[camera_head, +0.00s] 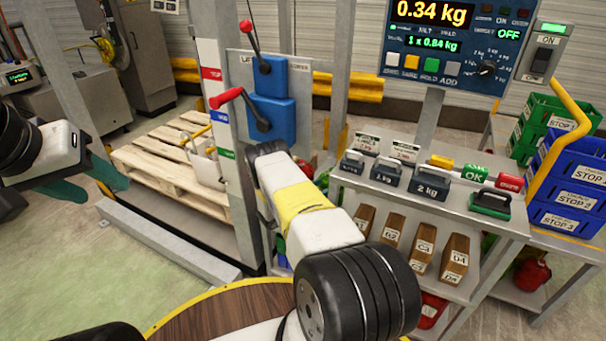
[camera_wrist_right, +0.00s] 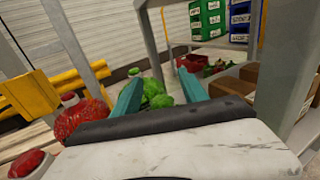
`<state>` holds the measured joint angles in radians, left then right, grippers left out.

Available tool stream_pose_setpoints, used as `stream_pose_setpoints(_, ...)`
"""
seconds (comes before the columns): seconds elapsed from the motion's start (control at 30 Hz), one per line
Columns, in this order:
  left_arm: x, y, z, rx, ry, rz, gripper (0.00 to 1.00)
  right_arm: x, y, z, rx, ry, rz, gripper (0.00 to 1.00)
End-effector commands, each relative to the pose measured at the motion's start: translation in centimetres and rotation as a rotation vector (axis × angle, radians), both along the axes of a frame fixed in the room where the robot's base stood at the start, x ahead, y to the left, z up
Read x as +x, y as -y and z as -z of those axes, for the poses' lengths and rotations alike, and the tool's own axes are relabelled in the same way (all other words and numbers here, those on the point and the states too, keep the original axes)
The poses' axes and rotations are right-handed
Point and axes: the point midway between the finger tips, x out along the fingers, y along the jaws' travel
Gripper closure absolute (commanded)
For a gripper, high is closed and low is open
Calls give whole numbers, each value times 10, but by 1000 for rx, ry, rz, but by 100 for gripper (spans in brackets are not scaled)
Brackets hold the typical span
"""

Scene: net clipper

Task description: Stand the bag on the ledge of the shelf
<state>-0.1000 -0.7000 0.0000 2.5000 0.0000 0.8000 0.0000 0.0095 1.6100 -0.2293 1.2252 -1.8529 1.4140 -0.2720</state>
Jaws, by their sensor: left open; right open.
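In the right wrist view, a red net bag (camera_wrist_right: 82,120) with a red top stands left of my right gripper (camera_wrist_right: 160,92). Its teal fingers are open, apart from the red bag. Green bundled goods (camera_wrist_right: 158,96) show beyond and between the fingers; I cannot tell if they are a bag or touched. In the head view, my right arm covers that area, and only a bit of red (camera_head: 304,168) shows beside it. The grey shelf (camera_head: 500,226) stands at the right. My left gripper (camera_head: 88,182) is open and empty at the far left, near the pallet.
Several weights, including a 2 kg one (camera_head: 429,184), stand on the shelf's top. Brown blocks (camera_head: 424,247) stand on its lower level. A wooden pallet (camera_head: 165,165) and a post with red levers (camera_head: 232,97) are left. Blue crates (camera_head: 570,190) stand at right.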

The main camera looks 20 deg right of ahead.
Motion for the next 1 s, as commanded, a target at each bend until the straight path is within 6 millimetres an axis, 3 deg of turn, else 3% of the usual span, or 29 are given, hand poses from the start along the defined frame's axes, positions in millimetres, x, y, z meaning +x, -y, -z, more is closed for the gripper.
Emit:
stream_pose_setpoints(0.17, 0, 0, 0, 0, 0, 0, 49, -3, -14, -2, 0, -2, -3, 49)
stream_pose_setpoints(0.63, 0, 0, 0, 0, 0, 0, 49, -32, -101, -3, 0, 0, -4, 49)
stream_pose_setpoints(1.0, 0, 0, 0, 0, 0, 0, 49, -37, -114, -2, 0, 0, 0, 49)
